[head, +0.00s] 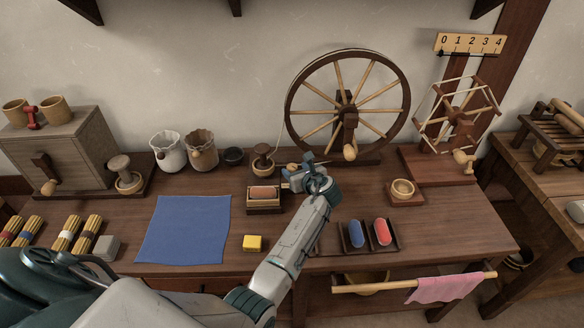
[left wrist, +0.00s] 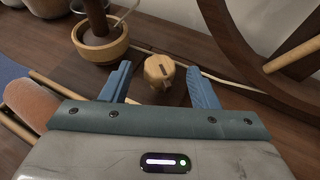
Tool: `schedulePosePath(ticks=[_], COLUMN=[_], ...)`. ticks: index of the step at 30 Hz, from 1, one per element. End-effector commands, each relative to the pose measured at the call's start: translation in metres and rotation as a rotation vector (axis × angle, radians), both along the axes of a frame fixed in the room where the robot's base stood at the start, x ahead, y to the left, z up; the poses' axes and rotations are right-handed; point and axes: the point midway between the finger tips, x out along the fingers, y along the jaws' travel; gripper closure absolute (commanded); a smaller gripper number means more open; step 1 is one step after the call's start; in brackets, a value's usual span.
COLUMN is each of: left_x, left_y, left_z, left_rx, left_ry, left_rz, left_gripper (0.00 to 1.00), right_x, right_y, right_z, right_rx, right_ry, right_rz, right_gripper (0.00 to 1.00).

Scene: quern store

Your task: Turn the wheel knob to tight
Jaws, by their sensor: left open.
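The spinning wheel (head: 347,58) stands at the back of the table, with a wooden crank handle (head: 350,152) at its front. In the left wrist view, a small pale wooden knob (left wrist: 160,72) with a raised ridge on its face sits low beside the wheel rim (left wrist: 250,62); I take it for the wheel knob. My left gripper (head: 300,171) is open, its blue fingers (left wrist: 158,88) to either side of the knob. I cannot tell whether they touch it. In the head view, the gripper largely hides the knob. No tight mark is readable. My right gripper is out of view.
A wooden cup with a post (head: 263,162) stands close left of the gripper. A box with an orange-brown roll (head: 264,193) is just in front of it. A tray with blue and red pieces (head: 370,247) lies near the front edge. A blue cloth (head: 185,228) lies left.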

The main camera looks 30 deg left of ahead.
Motion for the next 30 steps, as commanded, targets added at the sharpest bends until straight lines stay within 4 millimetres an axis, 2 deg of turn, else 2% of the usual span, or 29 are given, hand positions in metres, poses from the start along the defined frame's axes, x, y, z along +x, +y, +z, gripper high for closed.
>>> schedulePosePath(ticks=[2,7,18,25,30], left_x=[0.007,0.017,0.020,0.019,0.019], left_y=[0.011,0.024,0.027,0.027,0.027], left_z=[-0.005,-0.012,-0.014,-0.014,-0.014], left_rx=[0.002,0.001,-0.002,-0.002,-0.001], left_ry=[0.001,0.001,0.000,0.000,0.000], left_rz=[0.000,0.000,-0.001,-0.001,-0.002], left_gripper=[0.45,0.45,0.45,0.89,0.89], right_x=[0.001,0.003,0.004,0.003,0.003], right_y=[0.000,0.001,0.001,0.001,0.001], right_z=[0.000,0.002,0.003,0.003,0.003], right_rx=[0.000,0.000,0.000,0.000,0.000], right_ry=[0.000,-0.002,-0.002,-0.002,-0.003], right_rz=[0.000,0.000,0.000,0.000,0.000], right_gripper=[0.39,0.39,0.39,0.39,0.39])
